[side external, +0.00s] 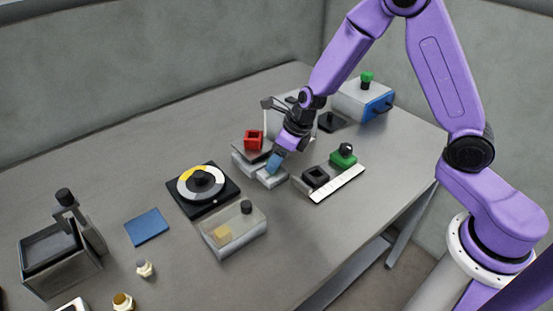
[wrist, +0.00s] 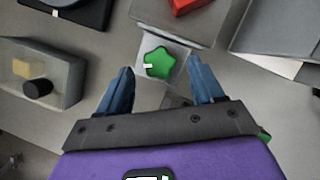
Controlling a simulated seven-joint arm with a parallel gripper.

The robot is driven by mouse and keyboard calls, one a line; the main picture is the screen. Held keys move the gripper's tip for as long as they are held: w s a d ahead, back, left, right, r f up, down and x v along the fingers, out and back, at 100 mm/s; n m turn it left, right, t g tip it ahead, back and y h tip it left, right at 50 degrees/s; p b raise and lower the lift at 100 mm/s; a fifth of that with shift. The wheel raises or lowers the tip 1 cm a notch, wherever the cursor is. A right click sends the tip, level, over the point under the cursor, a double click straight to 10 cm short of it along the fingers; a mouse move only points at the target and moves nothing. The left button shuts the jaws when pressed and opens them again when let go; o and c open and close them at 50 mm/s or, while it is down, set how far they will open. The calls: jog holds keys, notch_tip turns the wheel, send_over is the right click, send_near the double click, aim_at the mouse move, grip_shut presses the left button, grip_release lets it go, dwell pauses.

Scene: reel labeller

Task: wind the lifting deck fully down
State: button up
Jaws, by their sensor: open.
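The lifting deck (side external: 243,162) is a low grey unit near the middle of the table with a red square block (side external: 254,140) on its top. In the wrist view the deck (wrist: 185,22) lies at the top, with part of the red block on it. A green star-shaped knob (wrist: 158,62) with a white mark sits at the deck's near side. My gripper (side external: 273,165) points down at the deck's front. In the wrist view its blue fingers (wrist: 160,75) are open, one on each side of the knob, with visible gaps. The arm hides the knob in the side view.
A clear box (side external: 234,232) with a black knob and a round dial (side external: 201,184) stand to the left. A white-edged fixture (side external: 337,184) with a green knobbed part is close on the right. A grey and blue box (side external: 362,102) stands behind.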

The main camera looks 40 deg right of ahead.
jog(key=shift+x, duration=0.85)
jog(key=c, duration=1.1)
jog(key=shift+o, duration=0.2)
jog(key=shift+n, duration=0.4)
jog(key=n, duration=0.2)
jog(key=n+g+y, duration=0.1)
jog(key=n, duration=0.1)
jog(key=shift+w+d+n+y, duration=0.15)
jog(key=shift+n+y, duration=0.15)
jog(key=n+g, duration=0.1)
jog(key=n, duration=0.1)
jog(key=n+g, duration=0.1)
jog(key=n, duration=0.2)
jog(key=shift+w+g+y, duration=0.2)
jog(key=shift+g+y, duration=0.1)
jog(key=shift+d+n, duration=0.1)
jog(key=shift+n, duration=0.2)
